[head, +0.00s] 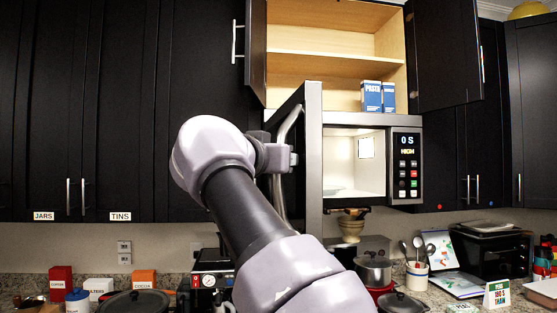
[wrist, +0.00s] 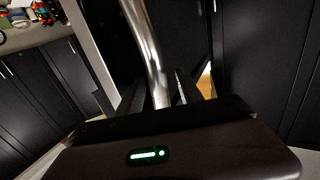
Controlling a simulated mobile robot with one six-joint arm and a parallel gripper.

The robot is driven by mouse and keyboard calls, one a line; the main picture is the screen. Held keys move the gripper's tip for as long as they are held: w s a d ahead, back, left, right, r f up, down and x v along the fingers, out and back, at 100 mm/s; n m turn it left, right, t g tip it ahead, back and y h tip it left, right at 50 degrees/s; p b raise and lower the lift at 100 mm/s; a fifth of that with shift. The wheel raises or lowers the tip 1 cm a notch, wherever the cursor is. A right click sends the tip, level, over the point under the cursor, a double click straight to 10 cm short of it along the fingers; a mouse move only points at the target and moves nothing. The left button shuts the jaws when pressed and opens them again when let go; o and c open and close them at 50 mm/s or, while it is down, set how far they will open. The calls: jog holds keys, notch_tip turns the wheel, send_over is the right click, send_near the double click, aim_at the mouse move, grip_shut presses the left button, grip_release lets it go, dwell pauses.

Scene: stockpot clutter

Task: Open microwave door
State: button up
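The microwave (head: 407,165) sits in the wall cabinet, its lit cavity (head: 352,165) showing. Its door (head: 312,150) is swung well out toward me, seen nearly edge-on. The curved metal door handle (head: 279,190) is on the door's left face. My gripper (head: 279,159) is at the handle's middle height. In the wrist view the shiny handle (wrist: 152,50) runs down between my dark fingers (wrist: 160,95), which flank it closely and look shut on it. The exact finger contact is partly hidden by the gripper body.
An open cupboard above holds blue pasta boxes (head: 371,96); its left door (head: 256,50) hangs open close to the microwave door. Black cabinets (head: 140,110) are on the left. The counter below is cluttered with a coffee machine (head: 210,277), a pot (head: 373,268) and a utensil crock (head: 417,275).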

jog(key=shift+s, duration=0.1)
jog(key=b+v, duration=0.1)
jog(key=v, duration=1.6)
jog(key=shift+s+b, duration=0.15)
jog(key=shift+b, duration=0.25)
